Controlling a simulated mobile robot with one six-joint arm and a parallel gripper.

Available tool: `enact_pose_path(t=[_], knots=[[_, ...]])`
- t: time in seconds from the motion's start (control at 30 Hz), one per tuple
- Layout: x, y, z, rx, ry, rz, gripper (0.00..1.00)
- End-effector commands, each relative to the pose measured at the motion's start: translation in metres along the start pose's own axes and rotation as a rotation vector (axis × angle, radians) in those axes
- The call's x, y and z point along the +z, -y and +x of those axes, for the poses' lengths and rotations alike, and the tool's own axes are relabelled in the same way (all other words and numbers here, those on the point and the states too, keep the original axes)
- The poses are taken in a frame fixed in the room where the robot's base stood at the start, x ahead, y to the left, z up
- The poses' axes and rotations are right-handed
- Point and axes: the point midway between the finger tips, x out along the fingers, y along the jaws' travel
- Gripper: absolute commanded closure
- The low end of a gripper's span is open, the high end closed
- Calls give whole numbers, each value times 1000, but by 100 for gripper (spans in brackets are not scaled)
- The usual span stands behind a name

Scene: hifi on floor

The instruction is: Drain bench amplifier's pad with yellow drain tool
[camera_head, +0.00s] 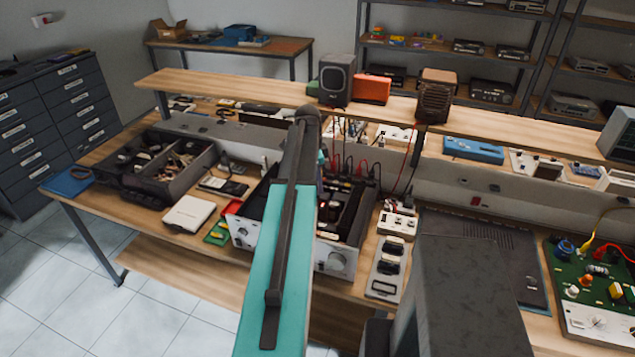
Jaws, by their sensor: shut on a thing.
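An open-topped amplifier (335,257) with a pale front panel and knobs stands on the middle of the bench. My teal arm crosses in front of it and hides its centre, so only the left and right parts of its dark inside show. Its pad cannot be made out. My gripper cannot be made out; the far end of my arm covers that area, above the back of the amplifier. I see no yellow drain tool in this view.
A dark parts crate (172,165) and a white box (188,213) are left of the amplifier. A grey tray (386,268) and a white socket strip (397,222) are close on its right. Leads hang behind it, under a raised shelf (230,87). A green circuit board (590,280) is far right.

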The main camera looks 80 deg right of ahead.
Motion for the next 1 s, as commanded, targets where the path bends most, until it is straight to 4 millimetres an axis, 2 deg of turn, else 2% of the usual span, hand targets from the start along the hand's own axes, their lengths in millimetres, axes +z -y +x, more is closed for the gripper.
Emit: enact_pose_path(t=[0.6, 1.0], knots=[[5, 0, 42, 0, 0, 0, 98], [7, 0, 55, -1, 0, 0, 98]])
